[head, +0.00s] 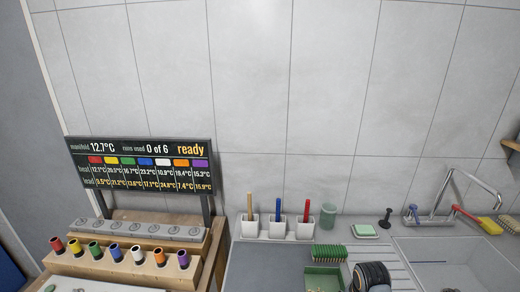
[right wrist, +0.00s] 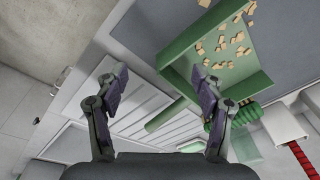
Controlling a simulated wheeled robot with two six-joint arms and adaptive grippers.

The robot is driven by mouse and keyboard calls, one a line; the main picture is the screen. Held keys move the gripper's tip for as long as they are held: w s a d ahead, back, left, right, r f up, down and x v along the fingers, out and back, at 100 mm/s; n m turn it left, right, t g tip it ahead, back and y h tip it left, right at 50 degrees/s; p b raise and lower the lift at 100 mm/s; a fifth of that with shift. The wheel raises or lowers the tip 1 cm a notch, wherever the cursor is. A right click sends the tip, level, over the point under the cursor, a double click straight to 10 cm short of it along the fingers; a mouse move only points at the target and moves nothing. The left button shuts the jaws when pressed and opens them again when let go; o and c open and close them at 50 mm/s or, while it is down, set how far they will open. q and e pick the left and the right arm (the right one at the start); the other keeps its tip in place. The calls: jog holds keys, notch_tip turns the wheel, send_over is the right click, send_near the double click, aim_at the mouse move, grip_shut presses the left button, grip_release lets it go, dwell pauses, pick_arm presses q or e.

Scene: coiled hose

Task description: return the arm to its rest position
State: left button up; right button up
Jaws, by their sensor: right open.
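My right gripper (right wrist: 158,82) is open in the right wrist view, with nothing between its two dark fingers. It hangs over the ribbed grey drainboard (right wrist: 135,125), beside a green tray (right wrist: 262,80) holding several small tan pieces. How high it is above the board is hard to tell. In the head view a dark rounded part stands at the bottom edge beside the tray (head: 325,271); it may be my right wrist, and no fingers can be made out there. My left gripper is in neither view.
White cups (head: 277,228) hold coloured sticks. The sink (head: 450,263) is at right. Several coloured spools (head: 115,252) stand below a display (head: 140,165) at left.

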jog(key=s+a+r+n+t, duration=0.25)
jog(key=s+n, duration=0.75)
jog(key=s, duration=0.5)
notch_tip(320, 180, down, 31)
jog(key=s+d+g+b, duration=0.2)
jog(key=s+d+b, duration=0.1)
jog(key=b, duration=0.1)
jog(key=s+f+b, duration=0.2)
jog(key=s+f, duration=1.5)
jog(key=shift+s+d+f+g, duration=0.35)
jog(key=shift+s+d+g, duration=0.05)
jog(key=shift+d+g, duration=0.05)
